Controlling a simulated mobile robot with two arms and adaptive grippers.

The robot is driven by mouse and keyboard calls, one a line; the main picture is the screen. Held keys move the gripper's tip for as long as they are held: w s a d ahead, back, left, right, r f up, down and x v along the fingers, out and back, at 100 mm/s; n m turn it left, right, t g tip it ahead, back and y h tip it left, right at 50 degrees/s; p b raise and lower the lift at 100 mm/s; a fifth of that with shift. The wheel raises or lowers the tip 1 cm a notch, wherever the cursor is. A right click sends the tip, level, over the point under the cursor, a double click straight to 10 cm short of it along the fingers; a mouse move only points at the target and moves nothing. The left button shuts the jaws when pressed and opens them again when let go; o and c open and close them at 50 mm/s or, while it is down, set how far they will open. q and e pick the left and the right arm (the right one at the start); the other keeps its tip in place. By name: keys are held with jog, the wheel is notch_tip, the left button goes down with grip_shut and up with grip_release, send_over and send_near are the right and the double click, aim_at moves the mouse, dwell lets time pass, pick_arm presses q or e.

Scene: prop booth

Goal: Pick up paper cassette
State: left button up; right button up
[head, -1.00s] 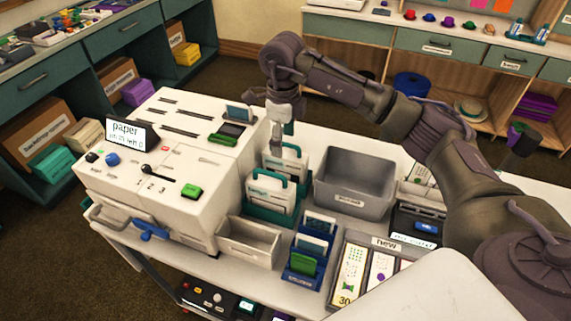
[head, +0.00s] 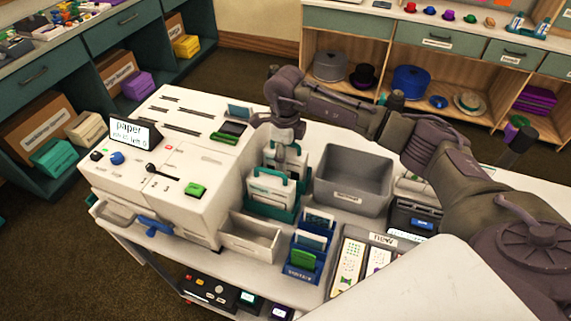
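Two white paper cassettes with teal handles stand upright in a teal rack on the white table, beside the printer-like machine. The front cassette (head: 268,188) shows its face; the rear cassette (head: 297,161) is partly covered by my gripper. My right gripper (head: 289,150) points down at the rear cassette's top, by its handle. The fingers are too small and overlapped to tell whether they are shut on it. The white machine (head: 172,150) carries a small display (head: 133,132) reading "paper". My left gripper is not in view.
A grey bin (head: 352,180) stands right of the rack. An empty light tray (head: 250,237) and a blue rack (head: 306,262) with small cards stand in front. A black device (head: 415,215) sits farther right. Shelves line the back and left.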

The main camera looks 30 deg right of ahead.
grip_shut()
jog(key=shift+r, duration=0.15)
jog(key=shift+w+r, duration=0.1)
jog(key=shift+r, duration=0.55)
notch_tip(320, 180, up, 16)
jog(key=b, duration=0.3)
jog(key=shift+r, duration=0.25)
